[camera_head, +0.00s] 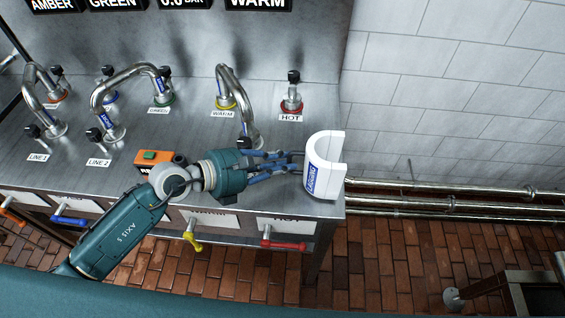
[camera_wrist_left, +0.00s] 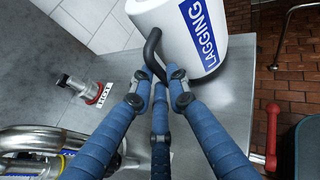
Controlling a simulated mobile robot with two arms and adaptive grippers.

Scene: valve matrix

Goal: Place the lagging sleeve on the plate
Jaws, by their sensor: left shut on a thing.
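The lagging sleeve (camera_head: 325,168) is a thick white half-round shell, with a blue LAGGING label, at the right end of the steel bench. It also shows at the top of the left wrist view (camera_wrist_left: 175,22), where a black bent handle (camera_wrist_left: 153,48) sticks out from it. My left gripper (camera_head: 296,163), with blue fingers, reaches in from the left and is shut on this handle. The sleeve stands roughly upright. I cannot tell whether it touches the bench. I cannot make out a plate for certain. My right gripper is not in view.
Steel pipes and valves stand on the bench (camera_head: 300,140), including a red HOT valve (camera_head: 291,95) behind the sleeve. An orange box with a green button (camera_head: 151,158) lies beside my left arm. A red handle (camera_head: 284,244) juts from the bench front. Pipes (camera_head: 450,203) run along the wall.

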